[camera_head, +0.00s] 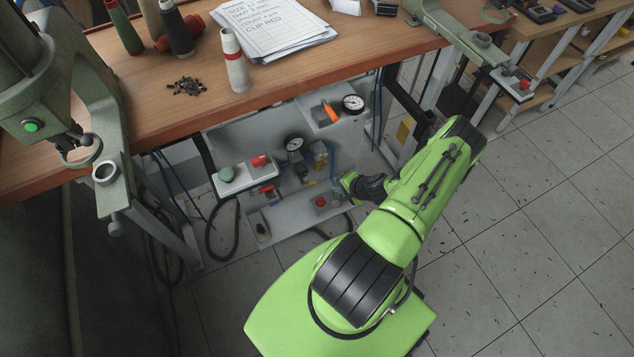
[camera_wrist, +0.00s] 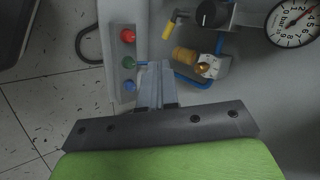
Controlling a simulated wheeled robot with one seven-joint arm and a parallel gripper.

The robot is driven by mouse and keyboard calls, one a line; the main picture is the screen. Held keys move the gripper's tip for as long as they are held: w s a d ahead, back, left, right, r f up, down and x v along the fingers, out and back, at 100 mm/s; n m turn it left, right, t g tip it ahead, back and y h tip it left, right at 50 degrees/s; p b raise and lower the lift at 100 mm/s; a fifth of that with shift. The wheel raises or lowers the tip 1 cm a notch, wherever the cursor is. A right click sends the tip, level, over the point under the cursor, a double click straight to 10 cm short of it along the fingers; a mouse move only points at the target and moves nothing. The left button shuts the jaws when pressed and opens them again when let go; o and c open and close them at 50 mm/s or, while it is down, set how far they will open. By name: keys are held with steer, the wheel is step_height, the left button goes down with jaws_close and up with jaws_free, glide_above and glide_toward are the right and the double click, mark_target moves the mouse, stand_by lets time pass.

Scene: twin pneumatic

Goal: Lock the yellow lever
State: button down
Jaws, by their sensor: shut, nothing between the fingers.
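A small yellow lever (camera_wrist: 172,26) shows at the top of the wrist view, beside a black round knob (camera_wrist: 211,13) on a grey block. My gripper (camera_wrist: 153,68) is shut and empty, its fingertips below and slightly left of the lever in that view, apart from it. A tan cylindrical fitting (camera_wrist: 183,56) lies between the fingertips and the knob. In the head view my green arm reaches down to the pneumatic panel (camera_head: 270,225) under the bench. There the fingertips are hidden, and I cannot surely pick out the yellow lever.
A strip (camera_wrist: 117,75) with red, green and blue buttons stands left of my fingertips. A gauge (camera_wrist: 292,22) is at the upper right. An orange lever (camera_head: 330,112) and a green button (camera_head: 227,174) are on nearby boxes. The wooden bench (camera_head: 310,72) overhangs the panel.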

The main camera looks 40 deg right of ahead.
steer(key=b, duration=0.4)
glide_toward(313, 183)
step_height(313, 183, down, 3)
steer(key=w, duration=0.1)
steer(key=w+f, duration=0.2)
steer(key=w, duration=0.1)
steer(key=shift+a+b, duration=0.1)
steer(key=shift+b, duration=0.25)
steer(key=shift+s, duration=0.1)
